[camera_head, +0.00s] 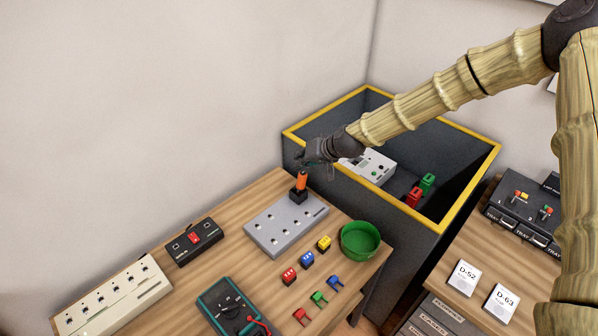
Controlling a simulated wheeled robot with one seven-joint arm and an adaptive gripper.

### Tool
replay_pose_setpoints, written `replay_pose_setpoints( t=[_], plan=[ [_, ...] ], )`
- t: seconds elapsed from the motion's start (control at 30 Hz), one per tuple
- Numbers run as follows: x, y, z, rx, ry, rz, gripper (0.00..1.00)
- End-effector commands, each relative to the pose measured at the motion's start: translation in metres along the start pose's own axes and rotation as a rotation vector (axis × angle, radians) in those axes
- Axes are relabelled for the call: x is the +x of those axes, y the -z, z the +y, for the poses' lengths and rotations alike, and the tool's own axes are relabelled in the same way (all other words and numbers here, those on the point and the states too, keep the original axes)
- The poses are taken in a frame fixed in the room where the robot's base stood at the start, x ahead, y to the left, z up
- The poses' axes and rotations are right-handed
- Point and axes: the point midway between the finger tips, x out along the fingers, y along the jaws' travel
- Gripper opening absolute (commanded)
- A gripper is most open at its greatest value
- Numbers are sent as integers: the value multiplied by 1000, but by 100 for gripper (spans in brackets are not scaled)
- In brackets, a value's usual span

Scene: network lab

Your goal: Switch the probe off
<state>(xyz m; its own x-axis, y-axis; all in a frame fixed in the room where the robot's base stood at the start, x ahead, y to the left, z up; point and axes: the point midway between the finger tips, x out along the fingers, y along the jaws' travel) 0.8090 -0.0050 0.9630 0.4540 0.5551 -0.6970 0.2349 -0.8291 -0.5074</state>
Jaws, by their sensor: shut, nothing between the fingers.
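A small upright orange piece (301,181) on a black base stands at the far end of a grey block (285,228) with several holes. I cannot tell for certain which item is the probe. My gripper (302,162) is shut and empty, just above the top of the orange piece; I cannot tell whether they touch. A black box (191,245) with a red switch (193,238) lies to the left of the grey block. Its lettering is too small to read. A dark green meter (232,306) with a dial and a red lead lies at the table's front.
A deep dark bin (450,213) with a yellow rim stands behind the wooden table, holding a white box and red and green pieces. A green bowl (362,239), small coloured connectors (307,259) and a white strip (113,297) are on the table. A side table (455,299) stands right.

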Motion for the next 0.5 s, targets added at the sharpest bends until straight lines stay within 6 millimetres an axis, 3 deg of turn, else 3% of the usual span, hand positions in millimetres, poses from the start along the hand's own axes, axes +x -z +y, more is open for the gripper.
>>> replay_pose_setpoints(
  t=[0.5],
  plan=[
    [-18, 13, -13, 0, 0, 1, 0]
  ],
)
